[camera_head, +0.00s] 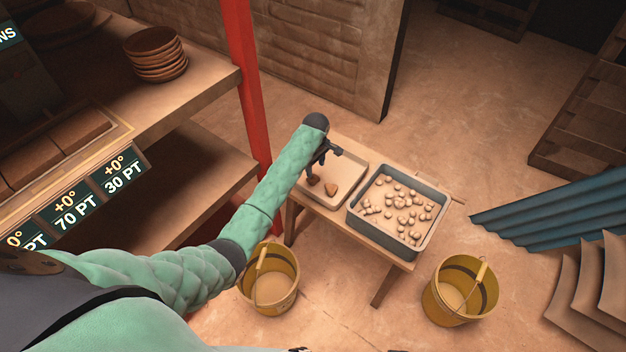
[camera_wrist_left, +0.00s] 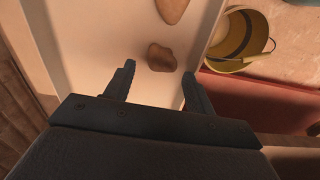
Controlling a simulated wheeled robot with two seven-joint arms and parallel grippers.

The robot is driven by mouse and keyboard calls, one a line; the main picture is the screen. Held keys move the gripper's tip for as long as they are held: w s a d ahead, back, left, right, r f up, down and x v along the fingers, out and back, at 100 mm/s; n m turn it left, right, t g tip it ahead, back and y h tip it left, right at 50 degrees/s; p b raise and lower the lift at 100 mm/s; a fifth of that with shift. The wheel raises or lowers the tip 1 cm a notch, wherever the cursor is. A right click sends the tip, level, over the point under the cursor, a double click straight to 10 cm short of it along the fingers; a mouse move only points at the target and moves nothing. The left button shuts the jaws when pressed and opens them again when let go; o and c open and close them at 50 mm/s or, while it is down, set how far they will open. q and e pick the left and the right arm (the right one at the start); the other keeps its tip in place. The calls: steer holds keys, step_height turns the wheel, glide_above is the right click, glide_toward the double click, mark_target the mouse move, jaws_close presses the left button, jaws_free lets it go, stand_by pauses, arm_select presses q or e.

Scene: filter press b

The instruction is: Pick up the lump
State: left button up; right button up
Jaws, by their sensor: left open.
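A brown lump (camera_wrist_left: 161,58) lies on a pale, shallow tray (camera_wrist_left: 113,20). In the left wrist view it sits just beyond and between the fingertips of my open left gripper (camera_wrist_left: 158,72), apart from both fingers. A second, lighter brown lump (camera_wrist_left: 172,8) lies farther off, cut by the top edge of that view. In the head view, the darker lump (camera_head: 313,180) and the lighter lump (camera_head: 331,189) lie close together on the tray (camera_head: 345,197). My left gripper (camera_head: 318,164) is above the tray, beside the darker lump. My right gripper is not seen.
A grey bin (camera_head: 352,212) with many pale lumps stands beside the tray on a wooden bench (camera_head: 375,250). Yellow buckets (camera_head: 270,280) and (camera_head: 460,290) stand on the floor in front. A red post (camera_head: 245,80) and wooden shelves (camera_head: 200,90) are at left.

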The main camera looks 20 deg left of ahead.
mark_target(313, 179)
arm_select(q)
steer(key=shift+f, duration=0.45)
steer(key=shift+f+p, duration=0.3)
steer(key=shift+f, duration=0.3)
steer(key=f, duration=0.2)
steer(key=a+f+p, duration=0.1)
steer(key=shift+f+p, duration=0.3)
steer(key=shift+f, duration=0.7)
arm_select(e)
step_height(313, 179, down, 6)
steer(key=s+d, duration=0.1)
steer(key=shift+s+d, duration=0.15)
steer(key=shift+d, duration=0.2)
arm_select(q)
steer(key=shift+c, duration=0.2)
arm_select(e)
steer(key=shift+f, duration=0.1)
arm_select(q)
steer(key=c, duration=0.7)
steer(key=shift+c, duration=0.2)
